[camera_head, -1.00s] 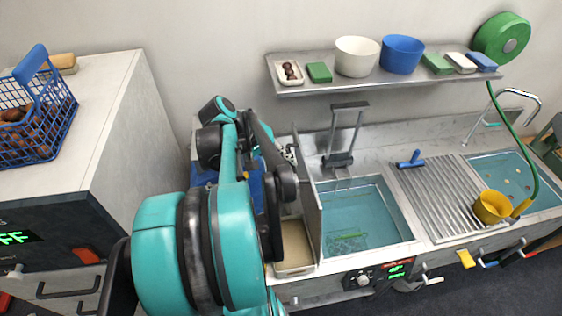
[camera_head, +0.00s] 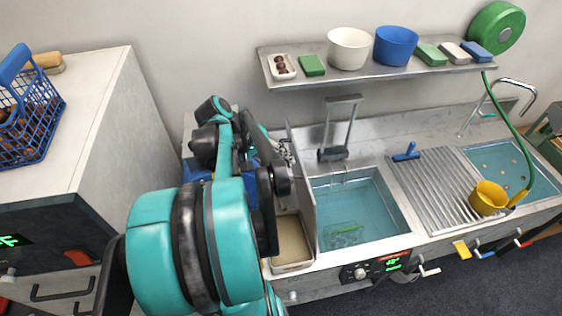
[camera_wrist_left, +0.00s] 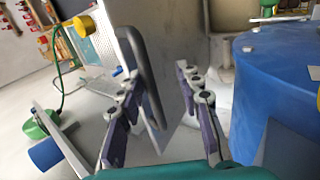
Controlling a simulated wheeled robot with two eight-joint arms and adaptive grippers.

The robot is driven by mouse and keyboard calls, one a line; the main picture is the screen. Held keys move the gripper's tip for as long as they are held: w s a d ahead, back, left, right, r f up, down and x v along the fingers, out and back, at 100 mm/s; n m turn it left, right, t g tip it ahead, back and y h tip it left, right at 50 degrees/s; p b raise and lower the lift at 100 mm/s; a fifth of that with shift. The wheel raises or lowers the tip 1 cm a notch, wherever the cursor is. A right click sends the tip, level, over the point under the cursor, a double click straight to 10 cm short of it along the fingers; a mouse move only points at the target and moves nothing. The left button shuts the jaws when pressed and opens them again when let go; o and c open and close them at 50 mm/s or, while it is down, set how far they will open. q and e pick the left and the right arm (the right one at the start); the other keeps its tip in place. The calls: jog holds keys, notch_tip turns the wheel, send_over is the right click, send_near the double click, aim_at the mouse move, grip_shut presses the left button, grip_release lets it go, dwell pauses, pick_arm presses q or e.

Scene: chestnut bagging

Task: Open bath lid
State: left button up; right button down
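The bath (camera_head: 358,218) is a steel basin of blue-green water in the counter, uncovered from above. The bath lid (camera_head: 303,185) is a thin grey panel standing upright along the bath's left edge. In the left wrist view, the lid (camera_wrist_left: 165,118) shows as a pale panel with a dark grey bar handle (camera_wrist_left: 146,62). My left gripper (camera_wrist_left: 160,75) is open, its fingers spread on either side of a gap. The handle lies close to the left finger; contact cannot be told. In the head view, my arm mostly hides this gripper. My right gripper is not in view.
A grey lift frame (camera_head: 340,125) stands behind the bath. A wall shelf (camera_head: 375,75) with bowls hangs above. A ribbed drainboard (camera_head: 435,190) and yellow cup (camera_head: 488,198) are at the right. A blue drum-like container (camera_wrist_left: 265,75) is close right of my left gripper.

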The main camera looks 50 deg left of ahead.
pick_arm(q)
jog(key=shift+w+a, duration=0.1)
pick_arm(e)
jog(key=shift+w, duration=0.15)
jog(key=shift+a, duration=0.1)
pick_arm(q)
jog(key=v, duration=1.2)
